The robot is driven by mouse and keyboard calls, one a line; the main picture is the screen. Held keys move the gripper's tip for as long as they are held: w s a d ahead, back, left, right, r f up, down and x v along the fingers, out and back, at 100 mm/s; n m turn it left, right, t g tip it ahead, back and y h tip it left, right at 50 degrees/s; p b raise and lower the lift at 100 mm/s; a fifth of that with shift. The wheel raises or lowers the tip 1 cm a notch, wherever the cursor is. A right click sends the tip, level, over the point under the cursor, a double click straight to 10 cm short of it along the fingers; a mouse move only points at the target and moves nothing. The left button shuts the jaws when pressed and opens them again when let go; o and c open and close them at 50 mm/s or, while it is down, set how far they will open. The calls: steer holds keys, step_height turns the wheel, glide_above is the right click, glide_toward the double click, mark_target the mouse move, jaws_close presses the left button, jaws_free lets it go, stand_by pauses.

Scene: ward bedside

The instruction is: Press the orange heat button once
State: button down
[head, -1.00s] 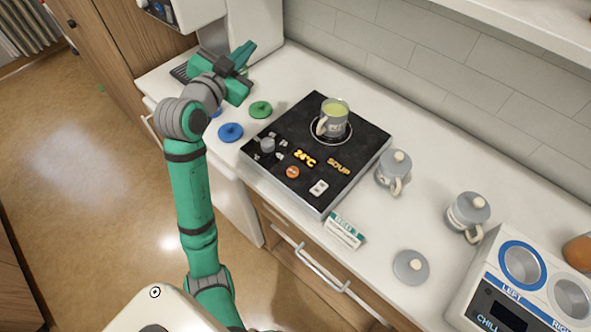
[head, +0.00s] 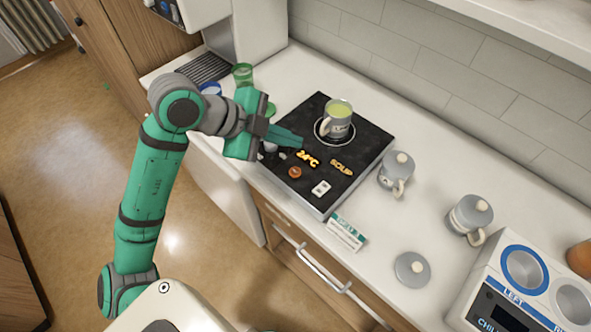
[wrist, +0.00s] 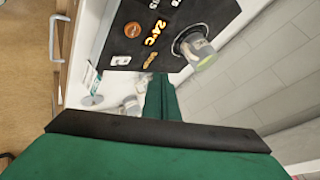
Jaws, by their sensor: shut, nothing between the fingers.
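The orange heat button (head: 295,172) is a small round button on the black heating plate (head: 366,150), below the lit "24°C" display (head: 307,158). In the wrist view the button (wrist: 133,29) shows near the top. My gripper (head: 299,140) is shut and empty. It is above the plate's left part, up and left of the display, and it looks apart from the button. It hides part of the plate's knob (head: 271,147). In the wrist view my shut fingers (wrist: 162,98) point toward the plate. A cup of green soup (head: 337,119) stands on the plate's ring.
A white switch (head: 321,188) is beside the button. Lidded mugs (head: 396,173) (head: 469,214), a loose lid (head: 412,268) and a chill unit (head: 497,287) stand to the right. A green cup (head: 242,75) is behind my gripper. A small box (head: 345,231) lies by the front edge.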

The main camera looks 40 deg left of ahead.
mark_target(290, 173)
steer(key=shift+f, duration=4.35)
steer(key=shift+f, duration=0.1)
steer(key=shift+f, duration=0.3)
steer(key=shift+f, duration=0.45)
steer(key=shift+r, duration=0.85)
steer(key=shift+r, duration=0.15)
steer(key=shift+r, duration=2.35)
